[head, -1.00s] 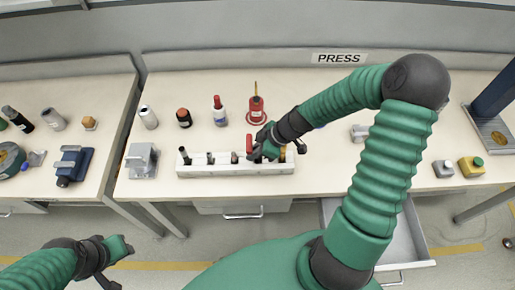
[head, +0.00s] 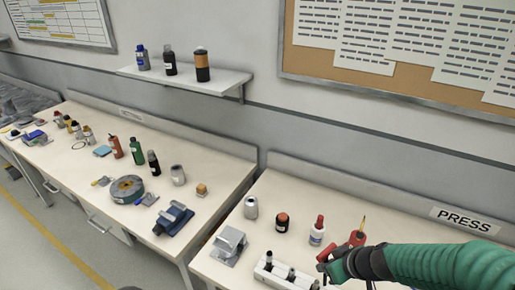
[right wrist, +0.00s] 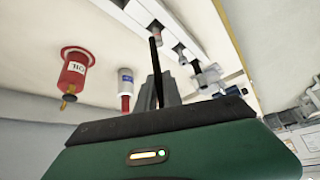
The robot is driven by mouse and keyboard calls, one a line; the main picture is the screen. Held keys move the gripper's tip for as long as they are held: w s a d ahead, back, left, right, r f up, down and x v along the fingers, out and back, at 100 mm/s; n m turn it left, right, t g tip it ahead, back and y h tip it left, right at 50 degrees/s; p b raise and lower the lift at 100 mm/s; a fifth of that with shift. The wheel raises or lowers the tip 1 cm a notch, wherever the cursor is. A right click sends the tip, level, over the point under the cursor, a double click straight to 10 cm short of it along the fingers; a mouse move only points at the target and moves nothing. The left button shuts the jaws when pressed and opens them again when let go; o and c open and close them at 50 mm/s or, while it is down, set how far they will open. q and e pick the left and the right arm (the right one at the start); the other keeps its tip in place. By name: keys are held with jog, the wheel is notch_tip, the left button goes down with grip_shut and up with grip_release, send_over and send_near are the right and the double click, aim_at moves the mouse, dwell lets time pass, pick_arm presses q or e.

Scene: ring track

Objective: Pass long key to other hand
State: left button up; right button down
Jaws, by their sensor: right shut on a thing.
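My right gripper (head: 330,268) is in the head view at the lower right, just above the right end of the white holder block (head: 282,278). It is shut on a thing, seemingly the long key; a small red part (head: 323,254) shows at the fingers. In the right wrist view, a thin dark rod (right wrist: 156,65) stands up from between the grey fingertips (right wrist: 163,95) towards the holder block (right wrist: 170,30). I cannot tell whether the rod is clear of the block. My left gripper is not in the head view.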

jog(key=shift+a+m+h, duration=0.4)
jog(key=shift+a+m, duration=0.35)
jog(key=shift+m, duration=0.15)
jog(key=shift+s+a+m+t+h, duration=0.3)
jog(key=shift+m+h, duration=0.2)
jog(key=shift+m, duration=0.3)
jog(key=shift+s+a+m+t+h, duration=0.15)
jog(key=shift+s+m+h, duration=0.3)
jog(key=shift+m, duration=0.35)
